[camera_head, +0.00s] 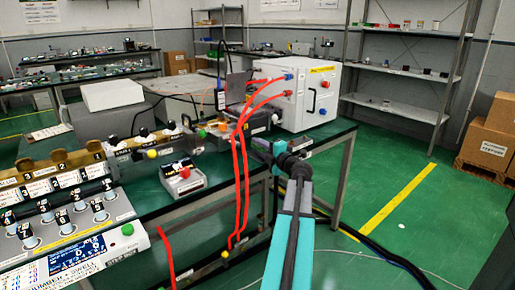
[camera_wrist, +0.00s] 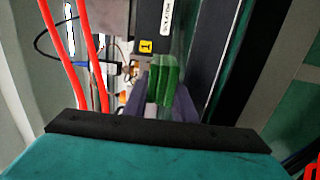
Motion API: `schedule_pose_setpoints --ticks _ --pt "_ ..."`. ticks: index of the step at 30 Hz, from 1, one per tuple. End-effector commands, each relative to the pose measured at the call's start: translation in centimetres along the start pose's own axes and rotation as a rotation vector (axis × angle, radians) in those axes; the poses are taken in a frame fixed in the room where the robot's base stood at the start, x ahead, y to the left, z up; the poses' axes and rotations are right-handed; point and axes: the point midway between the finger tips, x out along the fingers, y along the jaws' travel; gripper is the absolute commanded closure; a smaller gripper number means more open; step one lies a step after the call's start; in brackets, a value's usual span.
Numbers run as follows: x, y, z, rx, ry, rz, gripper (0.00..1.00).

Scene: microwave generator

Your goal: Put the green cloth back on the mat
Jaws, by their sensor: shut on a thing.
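The green cloth (camera_wrist: 166,78) shows in the wrist view as a folded, upright bright-green piece. My gripper (camera_wrist: 168,100) is shut on it, with a dark purple-grey finger on each side. In the head view my gripper (camera_head: 262,147) is over the table's right part, in front of the white cabinet, and mostly hidden by my own wrist. The cloth cannot be made out there. I cannot pick out the mat in either view.
Red cables (camera_head: 240,170) hang from the white cabinet (camera_head: 305,92) just left of my gripper; they also show in the wrist view (camera_wrist: 88,50). A small metered box (camera_head: 183,178) and a panel with several knobs (camera_head: 72,235) stand left on the green table.

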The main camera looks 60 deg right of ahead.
Motion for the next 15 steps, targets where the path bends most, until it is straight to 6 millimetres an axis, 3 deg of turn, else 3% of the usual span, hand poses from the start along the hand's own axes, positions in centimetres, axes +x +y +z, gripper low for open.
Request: schedule_pose_setpoints --ticks 15 --pt "-0.01 -0.96 0.00 0.000 0.000 0.000 1.00"
